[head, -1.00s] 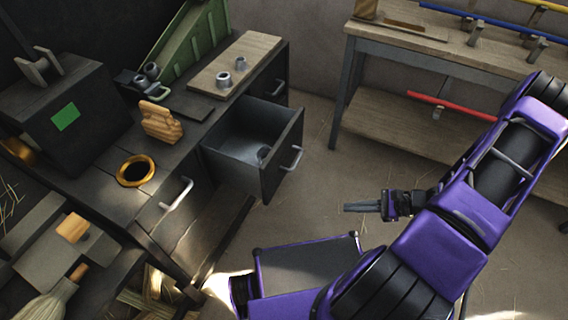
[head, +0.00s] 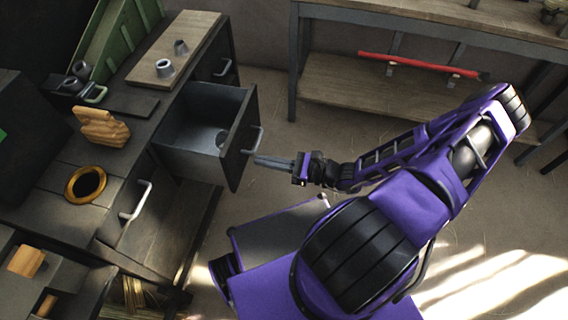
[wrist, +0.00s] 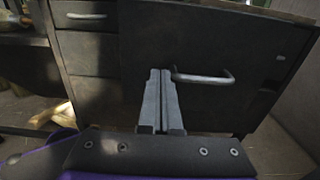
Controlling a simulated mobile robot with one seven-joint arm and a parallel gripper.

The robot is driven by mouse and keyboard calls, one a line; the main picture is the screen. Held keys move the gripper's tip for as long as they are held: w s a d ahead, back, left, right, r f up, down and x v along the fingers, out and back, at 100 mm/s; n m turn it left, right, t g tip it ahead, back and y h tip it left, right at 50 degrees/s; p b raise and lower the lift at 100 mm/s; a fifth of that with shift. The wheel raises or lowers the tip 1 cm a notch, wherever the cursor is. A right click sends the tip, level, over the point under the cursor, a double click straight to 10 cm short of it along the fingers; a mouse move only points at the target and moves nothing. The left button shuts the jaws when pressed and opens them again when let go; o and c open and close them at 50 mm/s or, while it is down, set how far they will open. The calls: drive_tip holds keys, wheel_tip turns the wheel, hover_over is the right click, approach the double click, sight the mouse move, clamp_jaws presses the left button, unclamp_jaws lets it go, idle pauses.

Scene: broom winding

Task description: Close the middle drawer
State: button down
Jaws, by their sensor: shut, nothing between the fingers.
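In the wrist view the shut fingers (wrist: 160,80) point at the dark front, left of the handle (wrist: 205,77). I cannot tell whether they touch it.
The workbench top (head: 60,170) holds a wooden block, a brass ring and metal cylinders. Another drawer handle (head: 137,202) is nearer, one (head: 223,67) farther. A table with a shelf (head: 340,95) and red bar (head: 415,64) stands behind.

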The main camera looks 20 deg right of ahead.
sight(238, 155)
drive_tip(key=shift+x, duration=2.25)
drive_tip(key=shift+w+a, duration=0.1)
